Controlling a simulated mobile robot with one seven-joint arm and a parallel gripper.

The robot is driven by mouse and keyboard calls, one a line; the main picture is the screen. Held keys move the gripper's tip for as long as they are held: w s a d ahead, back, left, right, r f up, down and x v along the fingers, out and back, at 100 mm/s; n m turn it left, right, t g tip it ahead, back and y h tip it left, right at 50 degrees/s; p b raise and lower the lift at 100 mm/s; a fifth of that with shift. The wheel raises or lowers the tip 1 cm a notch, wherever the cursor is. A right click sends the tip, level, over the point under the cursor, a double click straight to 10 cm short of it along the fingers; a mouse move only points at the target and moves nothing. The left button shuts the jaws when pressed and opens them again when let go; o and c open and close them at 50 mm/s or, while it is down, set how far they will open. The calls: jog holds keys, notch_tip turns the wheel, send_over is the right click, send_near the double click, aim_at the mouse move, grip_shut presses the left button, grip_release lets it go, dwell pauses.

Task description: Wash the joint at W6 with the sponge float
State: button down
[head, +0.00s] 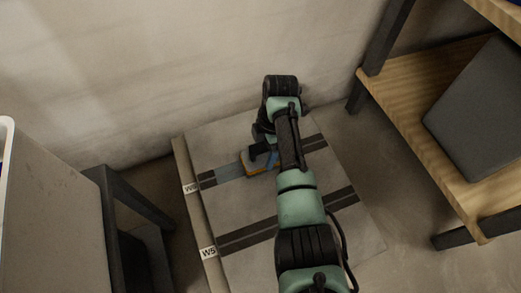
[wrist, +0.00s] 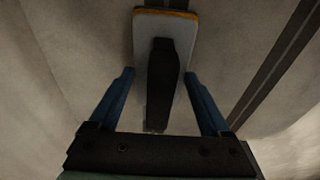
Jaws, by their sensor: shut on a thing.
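The sponge float has a pale plate with an orange edge (head: 252,168); in the wrist view its plate (wrist: 143,30) and dark handle show. My gripper (wrist: 160,74) is shut on the float's handle, a blue finger on either side. The W6 joint (head: 313,144) is a dark double-lined band across the grey slab, beside the W6 label (head: 190,188). The float is over this band, left of its middle. A bluish-grey stretch (head: 230,171) lies on the band left of the float. My arm hides part of the band. I cannot tell whether the sponge touches the surface.
The W5 joint (head: 248,237) runs parallel, nearer me, beside its W5 label (head: 208,253). A wooden shelf unit (head: 405,103) with a dark grey panel (head: 482,112) stands right. A grey-topped table (head: 50,215) stands left. A bare wall (head: 150,70) closes the back.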

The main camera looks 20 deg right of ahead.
jog(key=shift+d+b, duration=0.95)
jog(key=shift+d, duration=1.6)
jog(key=shift+d, duration=0.15)
jog(key=shift+d+b, duration=0.55)
jog(key=shift+d, duration=0.3)
jog(key=shift+d+f+b, duration=0.15)
jog(key=shift+d+b, duration=1.85)
jog(key=shift+d, duration=0.45)
jog(key=shift+d+b, duration=0.55)
jog(key=shift+d, duration=0.05)
jog(key=shift+d+b, duration=0.9)
jog(key=shift+b, duration=0.1)
jog(key=shift+r, duration=0.2)
